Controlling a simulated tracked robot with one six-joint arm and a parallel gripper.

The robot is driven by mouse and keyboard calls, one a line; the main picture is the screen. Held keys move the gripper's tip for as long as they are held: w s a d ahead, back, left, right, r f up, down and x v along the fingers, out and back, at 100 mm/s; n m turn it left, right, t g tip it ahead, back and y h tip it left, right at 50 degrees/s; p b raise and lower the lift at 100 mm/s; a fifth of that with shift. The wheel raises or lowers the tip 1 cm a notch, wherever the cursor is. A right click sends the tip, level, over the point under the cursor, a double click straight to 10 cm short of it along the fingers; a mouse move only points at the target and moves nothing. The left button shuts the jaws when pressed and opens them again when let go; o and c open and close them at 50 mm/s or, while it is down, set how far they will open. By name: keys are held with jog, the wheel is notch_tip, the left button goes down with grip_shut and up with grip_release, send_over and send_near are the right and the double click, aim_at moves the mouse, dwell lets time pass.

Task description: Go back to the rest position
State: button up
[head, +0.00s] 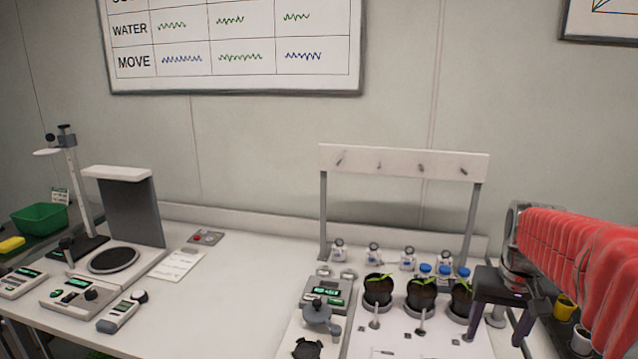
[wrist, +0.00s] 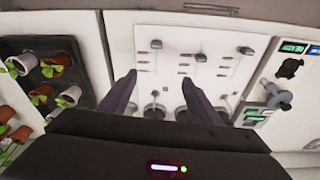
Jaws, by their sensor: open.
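My gripper (head: 497,322) is at the right of the head view, at the end of my red-sleeved arm. Its dark fingers point down and stand apart, with nothing between them. It is in front of the rightmost dark pot (head: 462,297) and partly covers it. In the wrist view my gripper (wrist: 158,80) shows both fingers spread over a white board (wrist: 160,65) with small dark pegs and slots. No held object shows in either view.
Potted seedlings (head: 421,293) stand in a row beside the gripper, with blue-capped bottles (head: 443,270) behind. A hook rack (head: 400,162) rises at the back. In the wrist view a dark tray (wrist: 92,82) of pots lies left. The white bench (head: 225,285) has clear room mid-left.

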jog(key=s+a+n+t, duration=0.3)
jog(key=s+a+n, duration=0.1)
jog(key=s+a, duration=1.2)
jog(key=shift+a+r+t+y, duration=0.25)
jog(key=shift+a+t+y, duration=0.15)
jog(key=shift+a, duration=1.4)
